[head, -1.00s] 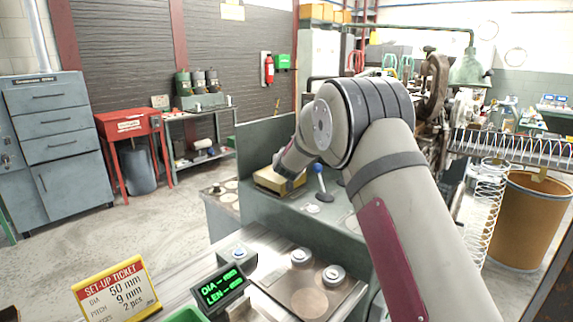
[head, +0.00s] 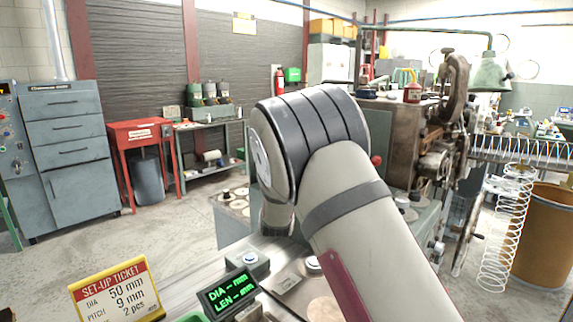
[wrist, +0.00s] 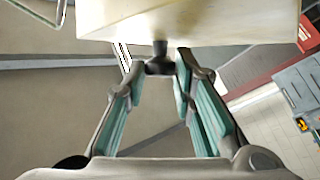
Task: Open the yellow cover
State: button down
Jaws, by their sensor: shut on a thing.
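In the wrist view, a pale yellowish box-like body, which I take to be the yellow cover (wrist: 200,18), fills the top of the picture. A short dark knob (wrist: 160,50) sticks out from its lower edge. My gripper (wrist: 159,68) has its teal-padded fingers on either side of this knob and is shut on it. In the head view my arm hides the gripper and the cover. I cannot tell how far the cover is raised or tilted.
The digital readout (head: 228,290) and set-up ticket (head: 116,290) stand at the front left of the bench. A rusty machine (head: 405,135) stands right of my arm. A red stand (head: 143,135) and grey cabinet (head: 72,150) are at the back left, with open floor before them.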

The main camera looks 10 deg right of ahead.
jog(key=s+a+f+n+t+y+b, duration=0.2)
jog(key=s+a+n+t+y+b, duration=0.1)
jog(key=a+n+t+y+b, duration=0.1)
jog(key=shift+s+a+f+n+t+y+b, duration=0.2)
jog(key=shift+s+a+n+t+y+b, duration=0.25)
jog(key=shift+n+y+b, duration=1.05)
jog(key=shift+w+a+n+h, duration=0.1)
jog(key=shift+n+h, duration=0.4)
jog(key=shift+n, duration=0.3)
jog(key=c, duration=1.4)
grip_release()
jog(key=shift+o, duration=0.2)
jog(key=s, duration=1.3)
jog(key=shift+d+f, duration=0.35)
jog(key=shift+d, duration=0.05)
